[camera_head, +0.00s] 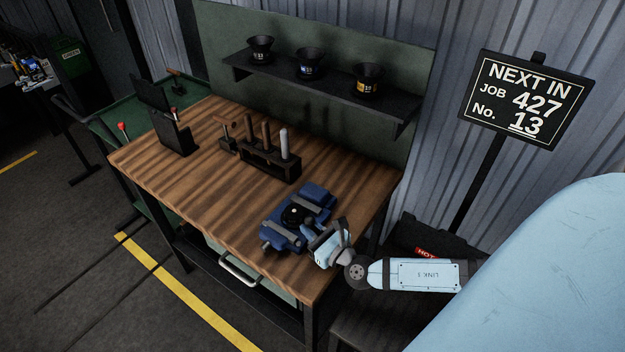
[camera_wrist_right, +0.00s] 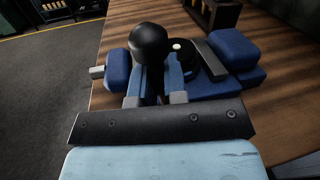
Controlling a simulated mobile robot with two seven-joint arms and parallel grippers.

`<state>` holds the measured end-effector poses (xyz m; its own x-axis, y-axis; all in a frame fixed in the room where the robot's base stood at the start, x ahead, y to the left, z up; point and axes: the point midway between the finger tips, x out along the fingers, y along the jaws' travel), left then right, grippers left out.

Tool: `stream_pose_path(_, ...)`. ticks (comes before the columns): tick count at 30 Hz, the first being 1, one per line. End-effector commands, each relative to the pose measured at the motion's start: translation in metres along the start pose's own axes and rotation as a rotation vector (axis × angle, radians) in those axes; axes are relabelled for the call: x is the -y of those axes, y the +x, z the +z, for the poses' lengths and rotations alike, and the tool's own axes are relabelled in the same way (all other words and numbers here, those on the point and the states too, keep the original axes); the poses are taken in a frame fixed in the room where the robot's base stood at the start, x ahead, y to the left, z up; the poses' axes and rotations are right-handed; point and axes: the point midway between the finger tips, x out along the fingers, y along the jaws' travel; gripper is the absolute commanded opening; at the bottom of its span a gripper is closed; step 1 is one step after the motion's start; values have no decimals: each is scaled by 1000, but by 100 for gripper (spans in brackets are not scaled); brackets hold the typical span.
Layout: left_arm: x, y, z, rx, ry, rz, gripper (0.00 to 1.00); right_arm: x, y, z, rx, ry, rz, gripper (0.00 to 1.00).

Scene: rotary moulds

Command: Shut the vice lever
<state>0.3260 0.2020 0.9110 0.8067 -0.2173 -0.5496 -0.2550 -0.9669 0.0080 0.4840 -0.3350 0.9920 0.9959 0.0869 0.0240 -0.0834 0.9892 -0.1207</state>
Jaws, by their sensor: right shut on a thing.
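The blue vice (camera_head: 316,194) sits on the wooden bench near its front right corner. In the right wrist view its blue body (camera_wrist_right: 233,50) lies ahead and to the right. My right gripper (camera_head: 318,238) is at the near right side of the vice. In the right wrist view the fingers (camera_wrist_right: 155,82) are shut on the vice lever, whose round black knob (camera_wrist_right: 149,43) stands between and just beyond them. The lever's shaft is mostly hidden by the fingers. My left gripper is not in view.
The wooden bench (camera_head: 215,185) carries a dark rack (camera_head: 258,163) of upright tools behind the vice and a black stand (camera_head: 173,135) at far left. A shelf (camera_head: 320,86) above holds 3 black cups. A sign (camera_head: 525,98) stands at right. The bench's left front is clear.

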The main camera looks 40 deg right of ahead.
Motion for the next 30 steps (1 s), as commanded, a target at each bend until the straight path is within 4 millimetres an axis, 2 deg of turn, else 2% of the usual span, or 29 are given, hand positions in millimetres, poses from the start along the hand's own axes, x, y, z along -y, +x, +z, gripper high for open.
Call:
stream_pose_path(15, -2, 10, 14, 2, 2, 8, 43, -28, -6, -7, 70, -357, 0, 0)
stream_pose_path(30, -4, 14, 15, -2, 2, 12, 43, -36, -7, -10, 96, -487, 0, 0)
